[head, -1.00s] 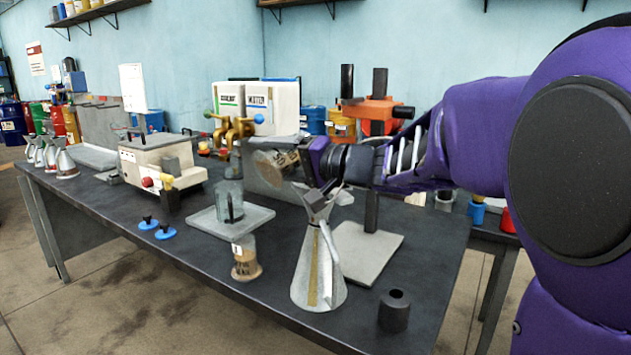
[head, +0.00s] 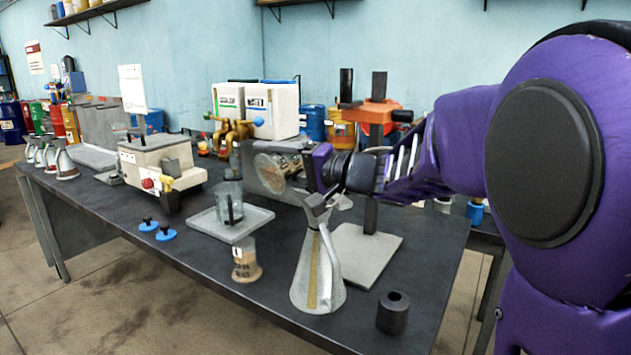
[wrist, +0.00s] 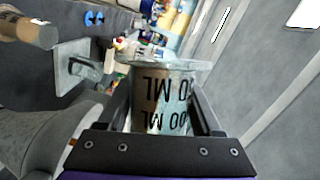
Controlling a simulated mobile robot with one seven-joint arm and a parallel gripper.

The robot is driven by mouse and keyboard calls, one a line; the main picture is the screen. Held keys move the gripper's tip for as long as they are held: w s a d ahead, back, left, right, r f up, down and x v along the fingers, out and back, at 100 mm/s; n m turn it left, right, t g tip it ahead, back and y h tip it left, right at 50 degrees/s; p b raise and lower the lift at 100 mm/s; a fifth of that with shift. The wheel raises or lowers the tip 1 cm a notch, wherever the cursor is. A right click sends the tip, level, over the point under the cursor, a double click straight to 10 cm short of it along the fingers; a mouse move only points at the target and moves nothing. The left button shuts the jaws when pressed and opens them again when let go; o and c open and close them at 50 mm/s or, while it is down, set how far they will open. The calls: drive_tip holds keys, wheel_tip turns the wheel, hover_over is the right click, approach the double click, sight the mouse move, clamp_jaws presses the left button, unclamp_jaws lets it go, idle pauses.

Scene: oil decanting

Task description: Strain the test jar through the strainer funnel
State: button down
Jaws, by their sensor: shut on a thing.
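My gripper (head: 318,166) is shut on a clear jar with brownish contents and black ML markings (head: 280,166). It holds the jar tipped well over, above the table. In the wrist view the jar (wrist: 162,100) sits between the two fingers, its wide flanged end pointing away from the palm and its lettering upside down. A steel conical can (head: 318,270) with a handle and yellow strip stands below and in front of my gripper. Its grey top piece (head: 318,208) looks funnel-like; I cannot tell whether that is the strainer funnel. No mesh is visible.
A similar labelled jar (head: 246,262) stands near the front edge. Left of the can, a glass vessel (head: 229,203) stands on a grey tray (head: 205,228). A post stand (head: 365,250) and dark cylinder (head: 393,312) are at right. Two blue knobbed discs (head: 148,224) lie left.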

drive_tip(key=shift+w+d+m+p, duration=0.25)
drive_tip(key=shift+m+p, duration=0.15)
drive_tip(key=shift+p, duration=0.35)
drive_tip(key=shift+w+d+r+m+t+y+p, duration=0.25)
drive_tip(key=shift+m+p, duration=0.35)
drive_tip(key=shift+p, duration=0.85)
drive_tip(key=shift+s+a+r+m+t+y+p, duration=0.1)
drive_tip(key=shift+r+m+y+p, duration=0.3)
drive_tip(key=shift+p, duration=1)
drive_tip(key=shift+w+d+r+m+p, duration=0.2)
drive_tip(key=shift+r+m+p, duration=0.15)
drive_tip(key=shift+m, duration=0.45)
